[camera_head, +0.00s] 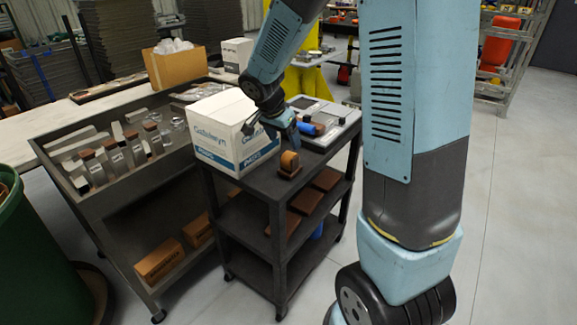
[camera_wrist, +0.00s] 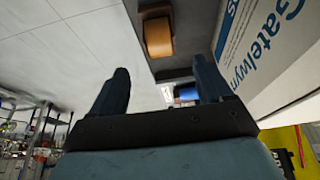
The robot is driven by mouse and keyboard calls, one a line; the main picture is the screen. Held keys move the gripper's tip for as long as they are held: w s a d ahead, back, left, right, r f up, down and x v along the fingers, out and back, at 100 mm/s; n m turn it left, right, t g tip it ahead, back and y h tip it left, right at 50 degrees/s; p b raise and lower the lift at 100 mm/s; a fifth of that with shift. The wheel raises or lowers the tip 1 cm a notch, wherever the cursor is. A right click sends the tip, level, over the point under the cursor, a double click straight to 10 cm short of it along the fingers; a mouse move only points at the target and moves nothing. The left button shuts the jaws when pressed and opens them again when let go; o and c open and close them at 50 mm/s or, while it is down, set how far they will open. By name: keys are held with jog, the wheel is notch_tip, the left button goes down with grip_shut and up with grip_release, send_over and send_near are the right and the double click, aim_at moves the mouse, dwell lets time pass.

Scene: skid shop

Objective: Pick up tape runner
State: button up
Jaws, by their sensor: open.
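An orange-brown rounded roll on a brown base (camera_head: 289,162), which looks like the tape runner, stands on the front of the dark cart's top. The roll also shows in the wrist view (camera_wrist: 158,38), ahead of my fingers at the top. My gripper (camera_head: 283,126) is above and behind it over the cart top, beside the white box. In the wrist view the two fingers of my gripper (camera_wrist: 161,75) are spread apart with nothing between them. A blue cylindrical item (camera_head: 306,128) lies behind the roll, close to my gripper, partly hidden; it also shows near the right finger (camera_wrist: 187,92).
A white printed box (camera_head: 222,132) stands at the cart's left, close to my gripper. A grey tray-like device (camera_head: 325,118) is at the back right. Brown blocks (camera_head: 326,179) lie on the cart's middle shelf. A bin of bottles (camera_head: 60,157) adjoins on the left.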

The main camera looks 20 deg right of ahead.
aim_at(289, 154)
jog(key=x, duration=1)
jog(key=shift+f, duration=0.3)
jog(key=shift+c, duration=0.2)
jog(key=c, duration=1.2)
jog(key=shift+o, duration=0.2)
jog(key=shift+r, duration=0.1)
